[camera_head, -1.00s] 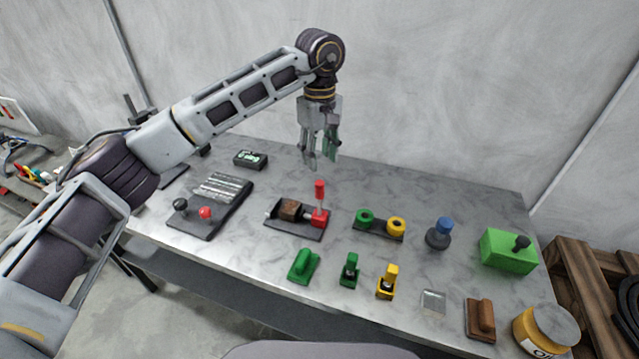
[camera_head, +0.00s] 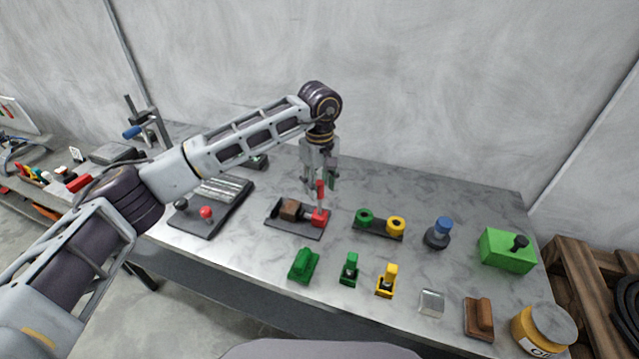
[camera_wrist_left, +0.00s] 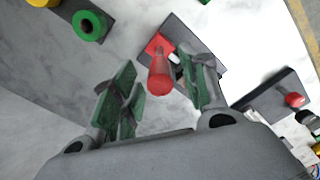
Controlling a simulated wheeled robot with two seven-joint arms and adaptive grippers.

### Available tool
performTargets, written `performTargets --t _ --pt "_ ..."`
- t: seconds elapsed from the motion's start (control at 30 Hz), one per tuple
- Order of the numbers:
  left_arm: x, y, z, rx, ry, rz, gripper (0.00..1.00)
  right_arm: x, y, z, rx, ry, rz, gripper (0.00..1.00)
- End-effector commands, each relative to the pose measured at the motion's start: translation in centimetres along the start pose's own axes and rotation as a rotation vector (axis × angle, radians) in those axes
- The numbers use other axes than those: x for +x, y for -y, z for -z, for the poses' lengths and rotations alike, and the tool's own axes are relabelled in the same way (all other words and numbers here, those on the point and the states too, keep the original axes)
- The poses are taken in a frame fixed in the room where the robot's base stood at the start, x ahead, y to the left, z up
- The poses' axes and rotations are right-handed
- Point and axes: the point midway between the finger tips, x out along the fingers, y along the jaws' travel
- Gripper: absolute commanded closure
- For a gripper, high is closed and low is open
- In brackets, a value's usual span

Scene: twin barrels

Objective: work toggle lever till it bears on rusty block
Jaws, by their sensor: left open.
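The toggle clamp stands on a dark base plate (camera_head: 285,226) near the middle of the bench. Its lever (camera_head: 320,190) has a red handle and stands upright over a red body (camera_head: 320,217). The rusty block (camera_head: 290,209) sits on the same plate, left of the red body. My left gripper (camera_head: 319,182) is open and points down at the lever's top. In the left wrist view the red handle (camera_wrist_left: 161,78) shows between the two open, green-padded fingers (camera_wrist_left: 158,98); I cannot tell whether they touch it. My right gripper is not in view.
A plate with green and yellow rings (camera_head: 380,231) lies right of the clamp. A dark plate with black and red knobs (camera_head: 200,225) lies to the left. Green and yellow pieces (camera_head: 349,270) stand in front.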

Motion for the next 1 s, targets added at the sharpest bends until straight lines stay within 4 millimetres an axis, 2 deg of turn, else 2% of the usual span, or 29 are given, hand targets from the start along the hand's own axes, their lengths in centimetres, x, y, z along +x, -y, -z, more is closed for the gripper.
performTargets --t 0.17,0.5,0.53,1.0 --pt "0.00 0.01 0.01 0.000 0.000 0.000 0.56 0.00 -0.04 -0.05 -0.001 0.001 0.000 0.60" --pt "-0.03 0.01 0.01 0.000 0.000 0.000 0.98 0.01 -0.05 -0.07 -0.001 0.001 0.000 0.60" --pt "-0.03 0.01 0.01 0.000 0.000 0.000 1.00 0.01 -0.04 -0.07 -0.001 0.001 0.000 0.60" --pt "-0.05 -0.14 -0.18 0.001 -0.018 0.011 1.00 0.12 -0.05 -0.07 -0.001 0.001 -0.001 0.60"
